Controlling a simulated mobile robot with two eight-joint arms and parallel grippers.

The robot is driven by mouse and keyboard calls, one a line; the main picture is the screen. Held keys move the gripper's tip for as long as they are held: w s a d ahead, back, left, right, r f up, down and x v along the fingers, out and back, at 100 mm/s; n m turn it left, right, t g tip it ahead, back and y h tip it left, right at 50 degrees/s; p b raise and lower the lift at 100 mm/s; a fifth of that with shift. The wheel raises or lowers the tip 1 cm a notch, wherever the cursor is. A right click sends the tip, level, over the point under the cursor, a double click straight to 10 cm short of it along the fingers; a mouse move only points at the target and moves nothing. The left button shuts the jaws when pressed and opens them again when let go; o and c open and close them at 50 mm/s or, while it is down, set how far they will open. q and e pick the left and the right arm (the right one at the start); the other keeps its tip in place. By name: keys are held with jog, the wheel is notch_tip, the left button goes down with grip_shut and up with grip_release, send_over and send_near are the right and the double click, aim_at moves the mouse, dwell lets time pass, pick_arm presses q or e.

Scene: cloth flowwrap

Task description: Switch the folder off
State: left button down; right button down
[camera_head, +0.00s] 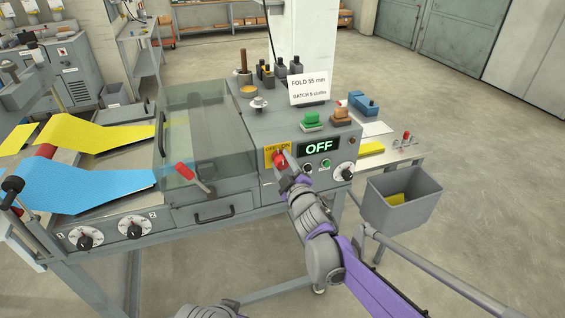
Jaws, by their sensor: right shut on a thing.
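The folder (240,203) is a grey machine with a clear cover and a front control panel. Its red switch knob (280,159) sits on a yellow plate (269,152) marked OFF and ON. Beside it the display (319,148) reads OFF in green letters. My right gripper (282,168) is at the front panel, shut on the red knob and partly hiding it. The knob's exact angle is hard to tell. My left gripper is not in view.
A red-handled lever (186,171) and dials (134,228) are on the front. Blue cloth (85,186) and yellow cloth (95,132) lie at left. A grey bin (405,208) stands right of the folder. Green (312,120) and brown (341,117) buttons are on top.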

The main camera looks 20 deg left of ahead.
jog(key=n+p, duration=0.1)
jog(key=n, duration=0.3)
jog(key=shift+r, duration=0.1)
jog(key=shift+n+p, duration=0.55)
jog(key=shift+n, duration=1.35)
jog(key=shift+c, duration=1.8)
grip_release()
jog(key=b+v, duration=0.1)
jog(key=v, duration=1)
jog(key=shift+b, duration=0.3)
